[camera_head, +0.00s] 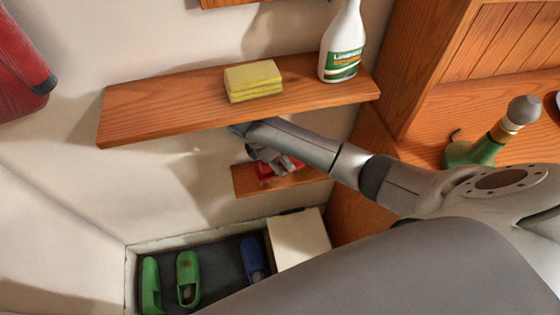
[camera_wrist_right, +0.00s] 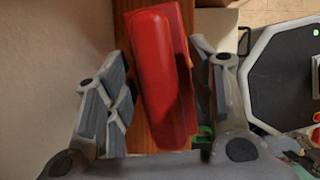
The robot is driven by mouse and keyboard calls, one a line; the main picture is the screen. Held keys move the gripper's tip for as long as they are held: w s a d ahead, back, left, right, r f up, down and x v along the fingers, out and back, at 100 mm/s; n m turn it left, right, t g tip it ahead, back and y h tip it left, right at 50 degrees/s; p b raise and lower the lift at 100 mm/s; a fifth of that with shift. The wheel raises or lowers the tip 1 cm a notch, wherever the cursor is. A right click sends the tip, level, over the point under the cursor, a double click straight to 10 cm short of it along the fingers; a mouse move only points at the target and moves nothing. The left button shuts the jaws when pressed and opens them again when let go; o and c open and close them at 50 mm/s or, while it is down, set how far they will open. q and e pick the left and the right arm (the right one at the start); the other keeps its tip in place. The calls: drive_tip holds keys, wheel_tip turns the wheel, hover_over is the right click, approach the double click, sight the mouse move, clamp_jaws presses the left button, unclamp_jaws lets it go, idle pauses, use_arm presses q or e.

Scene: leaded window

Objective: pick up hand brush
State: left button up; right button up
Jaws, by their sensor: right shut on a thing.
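The hand brush shows as a long red body (camera_wrist_right: 158,75) in the right wrist view, between the two fingers of my right gripper (camera_wrist_right: 162,98). My right gripper is shut on it. In the head view my right arm reaches under the upper shelf, and the right gripper (camera_head: 277,163) is at the small lower shelf. A bit of the red brush (camera_head: 265,171) shows there, mostly hidden by the gripper. I cannot tell whether the brush touches the shelf or is clear of it. The bristles are not seen. My left gripper is not in view.
The upper wooden shelf (camera_head: 190,107) holds yellow sponges (camera_head: 253,80) and a white bottle (camera_head: 343,45), just above my right arm. The lower wooden shelf (camera_head: 312,177) is small. Green shoes (camera_head: 188,277) stand in a tray below. A green bottle (camera_head: 480,150) stands right.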

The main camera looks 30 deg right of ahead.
drive_tip(key=shift+s+a+r, duration=0.1)
drive_tip(key=shift+s+r, duration=0.2)
drive_tip(key=shift+r, duration=0.3)
drive_tip(key=shift+s+r, duration=0.3)
drive_tip(key=shift+r, duration=0.3)
drive_tip(key=s+a+p, duration=0.4)
drive_tip(key=s, duration=1.2)
drive_tip(key=shift+s+a+p, duration=0.15)
drive_tip(key=shift+p, duration=0.2)
drive_tip(key=shift+f, duration=0.1)
drive_tip(key=o, duration=0.5)
drive_tip(key=c, duration=0.3)
